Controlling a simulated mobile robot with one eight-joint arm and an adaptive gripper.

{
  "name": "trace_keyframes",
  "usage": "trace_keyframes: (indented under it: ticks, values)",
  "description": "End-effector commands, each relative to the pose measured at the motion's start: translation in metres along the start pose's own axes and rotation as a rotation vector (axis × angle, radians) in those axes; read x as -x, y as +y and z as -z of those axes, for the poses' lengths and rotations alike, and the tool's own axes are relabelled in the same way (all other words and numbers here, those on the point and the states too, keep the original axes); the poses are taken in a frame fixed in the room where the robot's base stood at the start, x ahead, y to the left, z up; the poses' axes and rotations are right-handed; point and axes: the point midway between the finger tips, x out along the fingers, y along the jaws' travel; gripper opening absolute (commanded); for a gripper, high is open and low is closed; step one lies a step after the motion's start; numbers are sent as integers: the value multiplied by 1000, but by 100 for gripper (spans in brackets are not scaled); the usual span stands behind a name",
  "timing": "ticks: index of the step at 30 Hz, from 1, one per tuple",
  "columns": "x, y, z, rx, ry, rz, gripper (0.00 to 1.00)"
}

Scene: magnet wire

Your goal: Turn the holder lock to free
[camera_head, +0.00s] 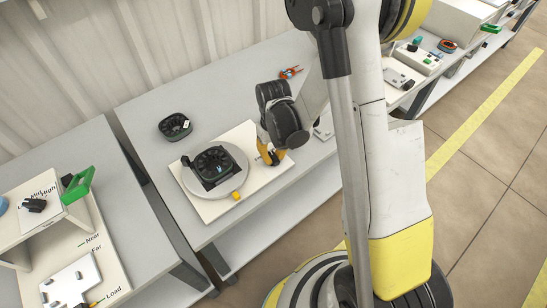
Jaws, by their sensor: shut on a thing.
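My gripper (271,157) reaches down to the right part of the white board (214,212) on the middle table. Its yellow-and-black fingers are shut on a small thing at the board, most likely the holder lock. My wrist and fingers hide that thing, so I cannot tell which way the lock points. To the left on the same board, a round grey disc (189,180) carries a black holder (213,166) with a ring-shaped part in it. A small yellow-orange knob (237,195) sits at the disc's front edge, apart from my gripper.
A black ring-shaped part (174,127) lies behind the board. A small red-orange item (290,73) lies at the back. A left table holds a labelled stand with a green handle (78,185). Table surface (215,95) behind the board is free.

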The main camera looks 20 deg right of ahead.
Motion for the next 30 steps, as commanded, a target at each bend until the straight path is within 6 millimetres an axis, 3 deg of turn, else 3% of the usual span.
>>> trace_keyframes:
  ticks: [18,30]
  values:
    - [-1,0,0,561,0,0,0]
    - [0,0,0,770,0,0,0]
